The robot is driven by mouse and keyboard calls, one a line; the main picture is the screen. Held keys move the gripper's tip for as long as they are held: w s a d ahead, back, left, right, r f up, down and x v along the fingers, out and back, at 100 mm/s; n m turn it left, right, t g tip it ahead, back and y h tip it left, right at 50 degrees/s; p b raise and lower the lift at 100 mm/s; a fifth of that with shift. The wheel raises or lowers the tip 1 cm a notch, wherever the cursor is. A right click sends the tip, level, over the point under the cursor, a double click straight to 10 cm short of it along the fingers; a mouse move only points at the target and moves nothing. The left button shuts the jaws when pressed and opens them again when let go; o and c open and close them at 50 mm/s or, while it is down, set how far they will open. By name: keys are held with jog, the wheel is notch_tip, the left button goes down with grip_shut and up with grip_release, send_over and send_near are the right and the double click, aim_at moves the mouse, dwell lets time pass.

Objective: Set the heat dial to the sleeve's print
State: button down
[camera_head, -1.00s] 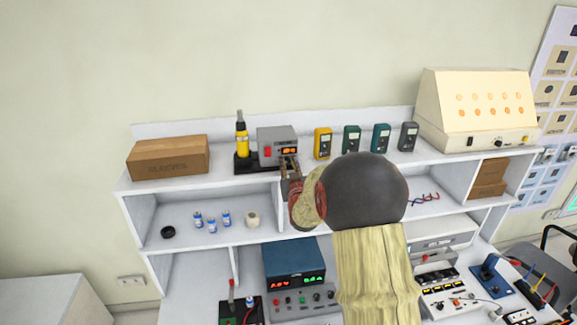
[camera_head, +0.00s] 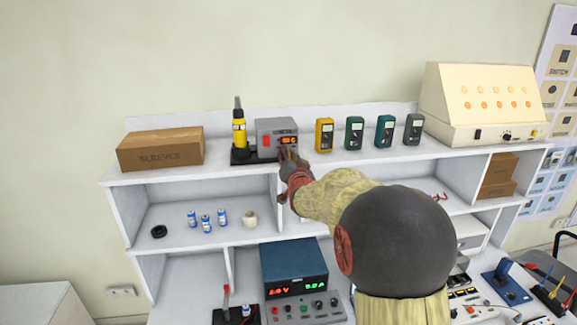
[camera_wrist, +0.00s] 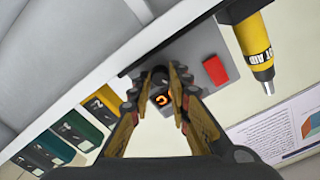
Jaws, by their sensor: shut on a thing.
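The grey heat station (camera_head: 278,139) stands on the top shelf with a lit orange display (camera_head: 289,140), its digits too small to read. My gripper (camera_head: 291,158) is at the lower front of the station. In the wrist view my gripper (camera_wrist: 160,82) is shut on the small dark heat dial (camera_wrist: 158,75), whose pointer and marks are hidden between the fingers. Part of an orange digit shows between the fingers. A brown box (camera_head: 160,149) printed SLEEVES sits to the left. No sleeve's print is readable.
A yellow heat tool (camera_head: 239,132) stands just left of the station. A red switch (camera_wrist: 215,70) lies close beside my fingers. Several multimeters (camera_head: 325,134) stand to the right. Below, the middle shelf holds small blue-white cans (camera_head: 206,222) and a roll (camera_head: 249,219).

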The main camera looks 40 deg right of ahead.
jog(key=shift+m+b, duration=0.6)
jog(key=shift+b, duration=0.05)
jog(key=c, duration=1.7)
grip_release()
jog(key=shift+o, duration=0.2)
jog(key=shift+r+p, duration=0.1)
jog(key=shift+p, duration=0.35)
